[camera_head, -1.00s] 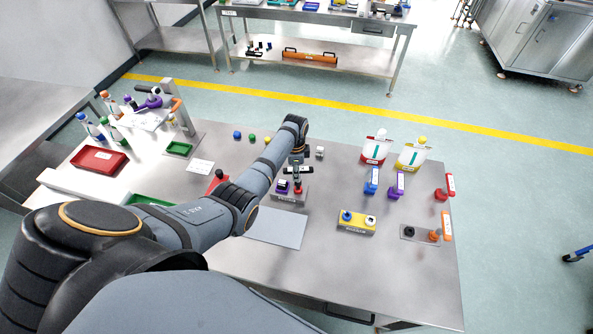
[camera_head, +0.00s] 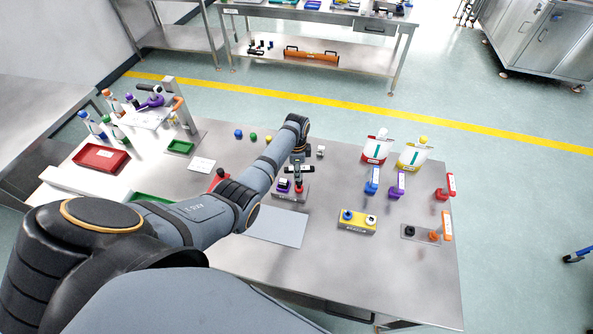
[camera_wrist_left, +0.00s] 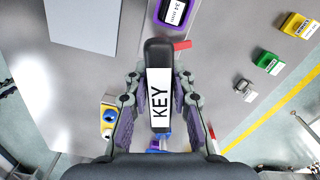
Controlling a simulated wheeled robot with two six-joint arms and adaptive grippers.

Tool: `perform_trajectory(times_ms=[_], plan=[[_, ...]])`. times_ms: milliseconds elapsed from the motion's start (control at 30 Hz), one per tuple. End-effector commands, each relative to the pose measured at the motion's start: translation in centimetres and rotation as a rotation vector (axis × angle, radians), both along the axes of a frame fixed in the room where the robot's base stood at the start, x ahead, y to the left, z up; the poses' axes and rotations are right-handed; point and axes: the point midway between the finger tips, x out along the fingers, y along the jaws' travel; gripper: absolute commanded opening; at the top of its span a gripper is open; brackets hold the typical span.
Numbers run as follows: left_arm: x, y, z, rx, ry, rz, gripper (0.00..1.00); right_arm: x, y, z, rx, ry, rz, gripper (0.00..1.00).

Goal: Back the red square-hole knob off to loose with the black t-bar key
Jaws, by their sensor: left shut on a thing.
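My left gripper (camera_head: 298,157) is above the grey block (camera_head: 291,196) near the middle of the table. In the left wrist view, my left gripper (camera_wrist_left: 158,100) is shut on the black t-bar key (camera_wrist_left: 158,50), gripping its bar, which has a white KEY label. In the head view, the red square-hole knob (camera_head: 299,188) shows on the block, right below the key. A red pointer (camera_wrist_left: 183,45) sticks out beside the key's bar in the wrist view. The key's lower end and the knob's hole are hidden. My right gripper is not in view.
A purple-framed display (camera_head: 284,185) is on the block, left of the knob. A grey mat (camera_head: 277,227) lies in front. Blue (camera_head: 373,181) and purple (camera_head: 397,184) tagged items stand farther right.

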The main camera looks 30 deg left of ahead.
Motion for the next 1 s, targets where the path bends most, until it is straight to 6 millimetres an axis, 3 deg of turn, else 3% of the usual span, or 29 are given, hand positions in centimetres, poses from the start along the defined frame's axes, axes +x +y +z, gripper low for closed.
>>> perform_trajectory(times_ms=[1000], plan=[[0.1,0.0,-1.1,0.000,-0.001,0.000,0.00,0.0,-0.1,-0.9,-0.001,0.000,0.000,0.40]])
